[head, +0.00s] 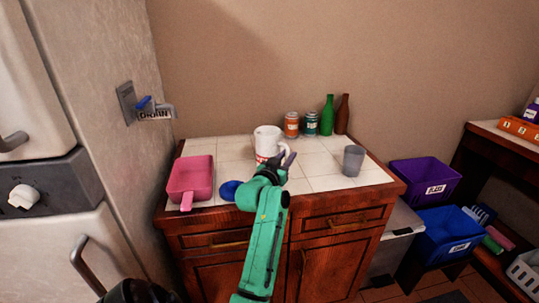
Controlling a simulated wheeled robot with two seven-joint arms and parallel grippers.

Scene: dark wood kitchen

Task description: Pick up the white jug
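The white jug (267,138) stands upright on the white tiled top of the wooden cabinet, with red marking low on its side. My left gripper (286,157), on the green arm, is at the jug's lower right side, in front of it in the picture. Its dark fingers are small and overlap the jug's right edge, where a handle would be hidden. I cannot tell whether they touch the jug or how far apart they are. My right gripper is not in view.
A pink pan (191,178) and a blue round object (231,189) lie left of the jug. A grey cup (353,160) stands right.

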